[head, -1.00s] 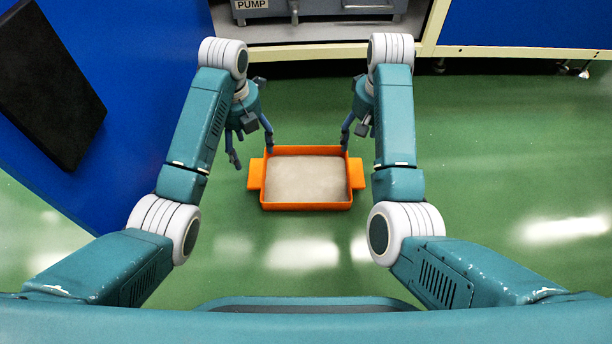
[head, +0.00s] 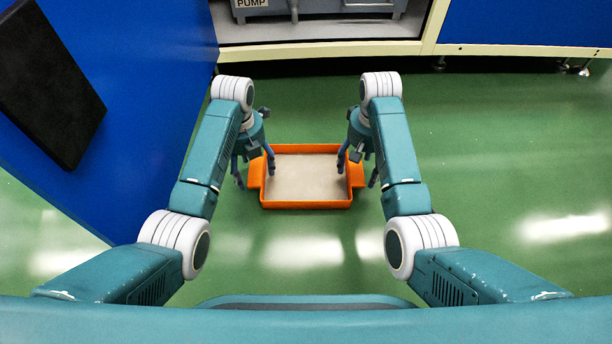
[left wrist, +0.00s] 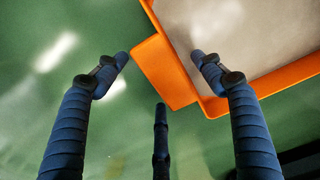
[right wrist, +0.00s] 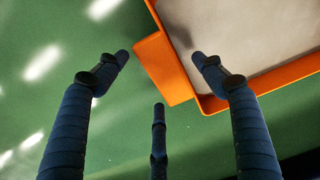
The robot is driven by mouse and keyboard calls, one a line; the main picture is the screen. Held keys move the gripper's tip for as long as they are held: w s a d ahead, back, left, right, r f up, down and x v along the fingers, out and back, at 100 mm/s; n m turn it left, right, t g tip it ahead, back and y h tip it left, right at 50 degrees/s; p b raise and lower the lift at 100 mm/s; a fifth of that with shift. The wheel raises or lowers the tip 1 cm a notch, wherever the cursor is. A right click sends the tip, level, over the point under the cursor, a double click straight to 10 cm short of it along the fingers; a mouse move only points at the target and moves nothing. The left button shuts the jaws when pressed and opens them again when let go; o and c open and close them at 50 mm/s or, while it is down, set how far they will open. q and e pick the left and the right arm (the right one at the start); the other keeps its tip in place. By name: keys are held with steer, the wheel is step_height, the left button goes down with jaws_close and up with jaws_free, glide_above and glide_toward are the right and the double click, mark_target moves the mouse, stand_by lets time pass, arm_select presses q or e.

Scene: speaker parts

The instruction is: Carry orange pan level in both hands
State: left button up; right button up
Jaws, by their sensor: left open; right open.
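The orange pan (head: 307,204) is a shallow rectangular tray with a tab handle on each short side and a pale grey inside. It appears level over the green floor; I cannot tell what supports it. My left gripper (head: 255,173) is open at the left handle. In the left wrist view its fingers (left wrist: 160,60) spread to both sides of the orange handle (left wrist: 163,72), one over the pan's inside. My right gripper (head: 359,173) is open at the right handle. In the right wrist view its fingers (right wrist: 160,60) spread likewise around that handle (right wrist: 165,70), apart from it.
A blue panel (head: 150,60) with a black slab (head: 48,85) stands at the left. A cream-edged shelf (head: 320,50) with a grey unit marked PUMP (head: 310,8) is at the back. The green floor (head: 500,150) is clear to the right.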

arm_select(q)
steer(key=shift+f, duration=1.2)
arm_select(e)
steer(key=shift+f, duration=1.15)
arm_select(q)
steer(key=shift+c, duration=0.5)
arm_select(e)
steer(key=shift+c, duration=0.5)
arm_select(q)
steer(key=shift+r, duration=0.1)
steer(key=c, duration=1.5)
arm_select(e)
steer(key=c, duration=1.5)
